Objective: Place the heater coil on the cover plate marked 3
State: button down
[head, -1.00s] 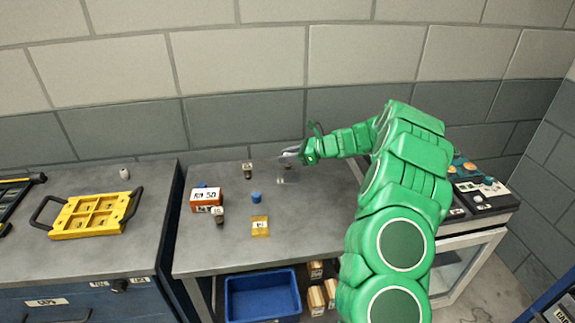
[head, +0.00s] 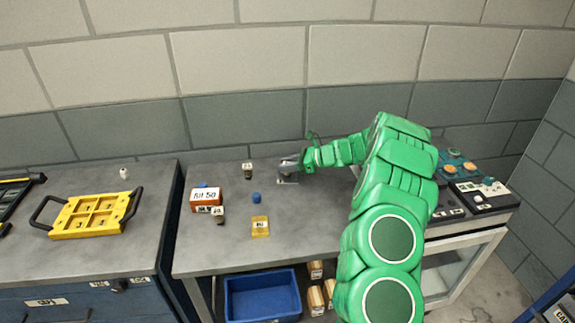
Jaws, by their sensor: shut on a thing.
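My gripper (head: 286,174) is low over the back right part of the grey bench, left of my green arm. It is shut on a small grey thing between its fingers, mostly hidden and too small to identify surely as the heater coil. A pale, flat piece (head: 287,182) shows at the bench surface right under the fingers. I cannot tell whether the held thing touches it. A yellow plate (head: 261,226) with a white label lies near the bench's front. I cannot read a 3 on any plate.
A labelled orange box (head: 205,200), a blue cylinder (head: 256,198) and two small dark labelled pieces (head: 248,170) (head: 219,214) stand left of my gripper. A blue bin (head: 262,294) is below. A yellow tray (head: 92,215) is on the left bench.

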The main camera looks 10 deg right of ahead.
jog(key=c, duration=0.8)
grip_release()
